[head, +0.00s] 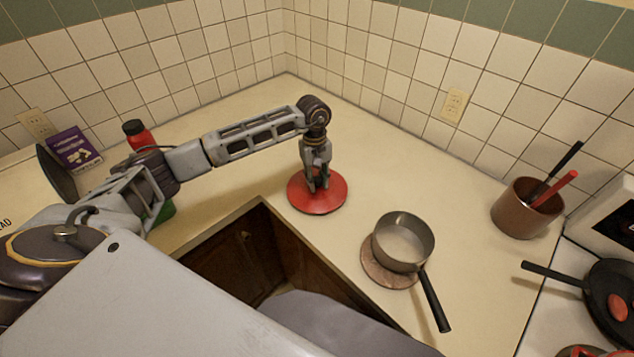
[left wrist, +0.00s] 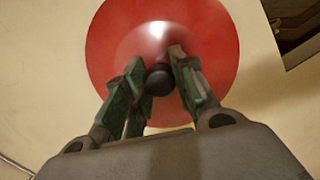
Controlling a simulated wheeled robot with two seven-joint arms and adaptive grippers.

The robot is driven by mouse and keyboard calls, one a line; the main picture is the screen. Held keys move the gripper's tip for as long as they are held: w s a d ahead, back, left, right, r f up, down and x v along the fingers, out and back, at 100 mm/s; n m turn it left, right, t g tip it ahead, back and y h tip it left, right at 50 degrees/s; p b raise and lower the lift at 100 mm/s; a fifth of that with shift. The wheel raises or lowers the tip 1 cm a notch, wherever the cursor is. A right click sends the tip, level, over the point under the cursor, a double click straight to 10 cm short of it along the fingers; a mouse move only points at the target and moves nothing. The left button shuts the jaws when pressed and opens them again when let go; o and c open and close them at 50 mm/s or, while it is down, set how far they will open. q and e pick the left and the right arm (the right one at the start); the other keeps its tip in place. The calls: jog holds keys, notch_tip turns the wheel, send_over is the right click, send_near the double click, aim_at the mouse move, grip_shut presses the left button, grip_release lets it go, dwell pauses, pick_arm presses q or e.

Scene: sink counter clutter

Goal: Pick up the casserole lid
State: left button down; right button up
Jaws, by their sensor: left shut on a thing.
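The casserole lid (head: 323,201) is a round red disc on the counter near the inner corner edge, in the middle of the head view. It fills the upper middle of the left wrist view (left wrist: 210,50), with a black knob (left wrist: 158,82) at its centre. My left gripper (head: 318,186) points down over the lid. Its green-padded fingers (left wrist: 158,85) are shut on the knob, one on each side. The lid looks flat on or very close to the counter; I cannot tell if there is a gap. My right gripper is not in view.
A saucepan (head: 403,241) sits on a round trivet (head: 384,272), its black handle toward the front. A brown utensil pot (head: 524,208) and a frying pan (head: 612,290) are at the right. A purple box (head: 74,148) and red bottle (head: 138,135) stand at the left. The back corner is clear.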

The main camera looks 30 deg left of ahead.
aim_at(317, 179)
pick_arm(q)
jog(key=shift+r+b, duration=0.85)
jog(key=shift+r, duration=3.8)
jog(key=shift+f, duration=0.1)
